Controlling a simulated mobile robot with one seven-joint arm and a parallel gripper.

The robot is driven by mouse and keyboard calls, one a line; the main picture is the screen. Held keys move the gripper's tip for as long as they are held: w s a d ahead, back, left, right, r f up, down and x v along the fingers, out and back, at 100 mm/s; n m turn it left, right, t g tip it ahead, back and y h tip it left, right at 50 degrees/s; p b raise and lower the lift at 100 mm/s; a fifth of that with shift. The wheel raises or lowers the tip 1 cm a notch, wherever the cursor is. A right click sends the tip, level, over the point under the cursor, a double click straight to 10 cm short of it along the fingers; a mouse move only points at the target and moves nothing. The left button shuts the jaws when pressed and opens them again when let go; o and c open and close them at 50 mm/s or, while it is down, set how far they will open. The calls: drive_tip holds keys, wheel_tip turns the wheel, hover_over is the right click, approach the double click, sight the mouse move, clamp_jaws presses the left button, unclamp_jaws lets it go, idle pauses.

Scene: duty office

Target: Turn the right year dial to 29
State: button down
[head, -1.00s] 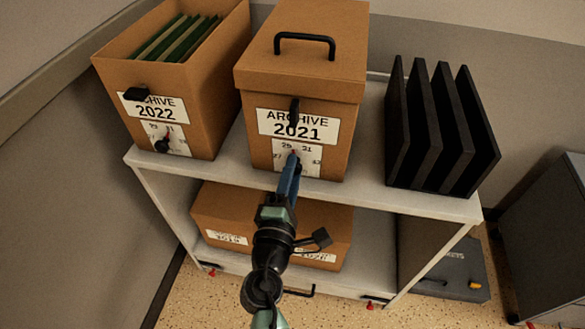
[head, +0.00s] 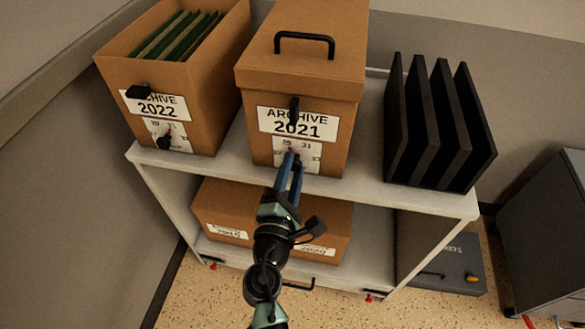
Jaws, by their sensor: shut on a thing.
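The right year dial sits on a white scale plate (head: 311,167) on the front of the brown ARCHIVE 2021 box (head: 338,145). The numbers 29, 31 and 33 show on the plate; its left side is partly hidden. My gripper (head: 291,160) is in front of this dial, its two blue fingers shut on the knob. The fingers hide most of the knob. A small red mark (head: 291,150) shows just above the fingertips, just below and right of the 29. The left year dial (head: 164,142) is on the ARCHIVE 2022 box (head: 205,125), its red pointer up and right towards 31.
Both boxes stand on the top of a grey shelf unit (head: 420,200). Black upright dividers (head: 430,130) stand to the right. Brown boxes (head: 335,220) lie on the lower shelf behind my arm. A grey cabinet (head: 550,240) stands at far right.

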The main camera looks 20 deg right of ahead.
drive_tip(key=c, duration=0.5)
unclamp_jaws()
drive_tip(key=shift+s+a, duration=0.1)
drive_tip(key=v, duration=1.2)
drive_tip(key=shift+s+a, duration=0.2)
drive_tip(key=shift+s, duration=0.05)
